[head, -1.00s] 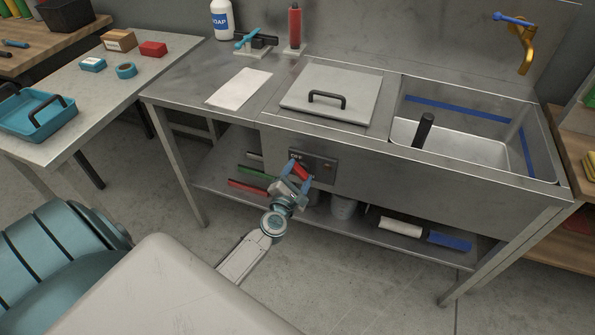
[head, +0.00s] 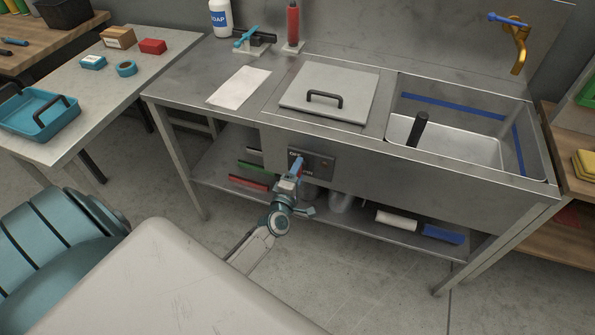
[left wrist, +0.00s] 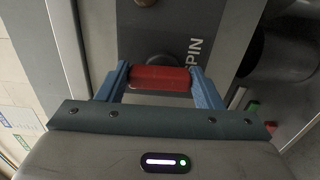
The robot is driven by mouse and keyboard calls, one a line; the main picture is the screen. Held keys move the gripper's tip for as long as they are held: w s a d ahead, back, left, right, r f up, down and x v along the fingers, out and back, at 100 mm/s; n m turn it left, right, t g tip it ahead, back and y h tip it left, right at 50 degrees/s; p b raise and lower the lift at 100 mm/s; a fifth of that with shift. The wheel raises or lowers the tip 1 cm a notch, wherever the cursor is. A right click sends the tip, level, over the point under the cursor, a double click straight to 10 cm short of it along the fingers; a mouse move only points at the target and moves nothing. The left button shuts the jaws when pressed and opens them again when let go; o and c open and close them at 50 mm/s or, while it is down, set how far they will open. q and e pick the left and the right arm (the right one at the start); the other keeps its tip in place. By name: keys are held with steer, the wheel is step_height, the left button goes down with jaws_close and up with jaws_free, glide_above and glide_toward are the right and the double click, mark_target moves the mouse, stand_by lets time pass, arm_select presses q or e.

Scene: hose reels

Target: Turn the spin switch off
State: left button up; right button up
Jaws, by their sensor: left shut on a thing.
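The red spin switch handle (left wrist: 160,78) sits on a dark round base on the grey panel, with the word SPIN beside it in the left wrist view. The blue fingers of my left gripper (left wrist: 162,84) are shut on it, one at each end of the red bar. The bar lies square to the line of the SPIN lettering. In the head view my left gripper (head: 297,166) is at the dark switch panel (head: 322,166) on the sink front and hides most of the handle. The OFF mark is partly visible just above the fingers. My right gripper is not in view.
The steel sink bench has a lidded section (head: 330,88), a basin (head: 455,148) and a lower shelf (head: 365,232) with a white roll (head: 396,221) and a blue block (head: 442,233). A side table with a teal tray (head: 38,120) stands left. Floor in front is clear.

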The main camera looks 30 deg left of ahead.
arm_select(q)
steer(key=shift+f+m, duration=0.1)
steer(key=shift+m, duration=0.2)
steer(key=o, duration=1)
steer(key=b+v, duration=0.1)
steer(key=v, duration=1)
steer(key=shift+d, duration=0.1)
steer(key=shift+w, duration=0.1)
